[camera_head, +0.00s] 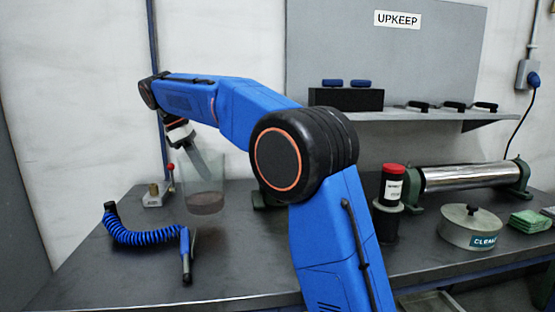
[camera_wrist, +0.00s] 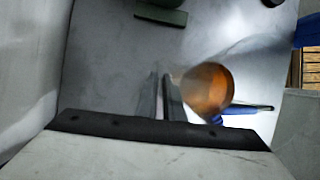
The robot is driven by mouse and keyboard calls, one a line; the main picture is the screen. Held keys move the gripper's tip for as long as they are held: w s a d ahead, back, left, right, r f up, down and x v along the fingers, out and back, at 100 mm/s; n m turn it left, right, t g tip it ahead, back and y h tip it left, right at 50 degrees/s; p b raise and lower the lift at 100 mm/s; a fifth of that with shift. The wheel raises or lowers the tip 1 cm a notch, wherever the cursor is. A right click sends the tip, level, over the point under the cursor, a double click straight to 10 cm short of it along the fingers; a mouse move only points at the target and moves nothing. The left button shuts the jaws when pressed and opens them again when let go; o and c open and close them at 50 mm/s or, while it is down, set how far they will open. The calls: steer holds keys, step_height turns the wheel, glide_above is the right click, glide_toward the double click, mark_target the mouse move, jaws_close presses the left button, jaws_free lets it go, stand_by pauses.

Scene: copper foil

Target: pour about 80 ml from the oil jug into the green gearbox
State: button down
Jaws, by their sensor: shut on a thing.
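The oil jug (camera_head: 203,183) is a clear vessel with brownish oil low inside, at the left of the head view. It looks about upright; I cannot tell whether its base touches the bench. My gripper (camera_head: 207,168) is shut on the jug, its fingers partly seen through the clear wall. In the wrist view the jug (camera_wrist: 208,88) shows amber, beside my gripper's fingers (camera_wrist: 160,95). A dark green piece (camera_head: 262,202), perhaps the gearbox, is mostly hidden behind my arm. A green block (camera_wrist: 162,12) shows at the top of the wrist view; I cannot tell if it is the same thing.
A small fixture with a red knob (camera_head: 156,192) stands left of the jug. A blue coiled hose with nozzle (camera_head: 140,238) lies in front. To the right are a red-capped bottle (camera_head: 393,184), a steel roller (camera_head: 465,176), a lidded round tin (camera_head: 470,228) and green cloths (camera_head: 530,221).

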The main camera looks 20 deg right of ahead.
steer(key=n, duration=0.1)
steer(key=n+t, duration=0.1)
steer(key=n, duration=0.1)
steer(key=n+t, duration=0.1)
steer(key=n, duration=0.1)
steer(key=shift+w+f, duration=0.15)
steer(key=shift+w, duration=0.1)
steer(key=n+t, duration=0.1)
steer(key=n, duration=0.2)
steer(key=w+n+t+y, duration=0.1)
steer(key=n, duration=0.3)
steer(key=f+n+t+y, duration=0.1)
steer(key=n, duration=0.3)
steer(key=shift+w+a, duration=0.25)
steer(key=shift+w, duration=0.15)
steer(key=shift+y, duration=0.3)
steer(key=shift+r+n, duration=0.1)
steer(key=shift+n, duration=0.2)
